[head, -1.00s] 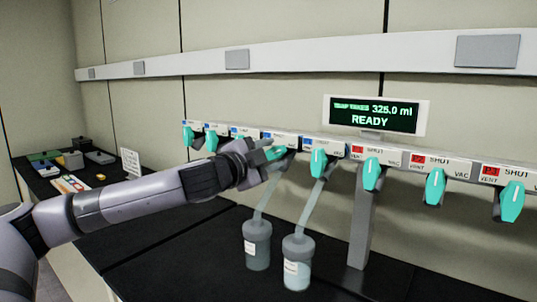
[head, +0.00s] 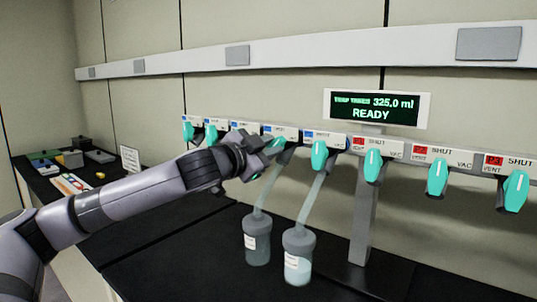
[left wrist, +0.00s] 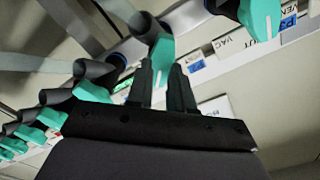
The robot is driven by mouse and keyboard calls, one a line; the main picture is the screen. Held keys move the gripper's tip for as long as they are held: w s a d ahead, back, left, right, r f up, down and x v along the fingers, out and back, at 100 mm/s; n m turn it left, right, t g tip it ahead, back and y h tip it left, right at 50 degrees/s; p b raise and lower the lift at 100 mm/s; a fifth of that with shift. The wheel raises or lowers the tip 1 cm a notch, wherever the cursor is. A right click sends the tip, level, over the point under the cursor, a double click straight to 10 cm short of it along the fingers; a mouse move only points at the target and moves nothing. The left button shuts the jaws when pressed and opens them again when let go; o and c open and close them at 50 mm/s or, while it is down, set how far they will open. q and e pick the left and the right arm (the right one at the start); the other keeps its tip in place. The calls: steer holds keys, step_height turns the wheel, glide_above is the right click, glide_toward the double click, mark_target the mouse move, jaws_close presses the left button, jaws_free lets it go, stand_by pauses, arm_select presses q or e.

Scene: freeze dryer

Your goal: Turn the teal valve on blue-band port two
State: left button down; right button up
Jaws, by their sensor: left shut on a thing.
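A row of teal valves hangs from the white manifold. My left gripper (head: 262,158) is at a blue-band valve, just left of the rightmost blue-band valve (head: 319,155). It is shut on the teal handle (head: 275,146), which is partly hidden by the fingers and looks tilted. In the left wrist view the handle (left wrist: 162,55) lies between the two fingertips (left wrist: 163,78). My right gripper is not in view.
Two flasks, one on the left (head: 257,238) and one on the right (head: 299,256), hang on tubes below the manifold. Red-band valves (head: 437,177) are to the right. A display (head: 375,111) reads READY. Boxes and a tray stand on the black bench at far left.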

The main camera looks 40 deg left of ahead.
arm_select(q)
steer(key=n+b, duration=0.1)
steer(key=n, duration=0.2)
steer(key=n+b, duration=0.1)
steer(key=n, duration=0.1)
steer(key=shift+a+n, duration=0.1)
steer(key=shift+n, duration=0.3)
steer(key=n, duration=0.4)
steer(key=shift+a+r+b, duration=0.1)
steer(key=shift+b, duration=0.2)
steer(key=n, duration=0.3)
steer(key=shift+p, duration=0.3)
steer(key=shift+n+p, duration=0.35)
steer(key=shift+n, duration=0.65)
steer(key=n+p, duration=0.2)
steer(key=n, duration=0.1)
steer(key=shift+a+r, duration=0.1)
steer(key=shift+a, duration=0.05)
steer(key=shift+n+p, duration=0.8)
steer(key=shift+n, duration=0.6)
steer(key=c, duration=1)
jaws_free()
steer(key=shift+f, duration=0.2)
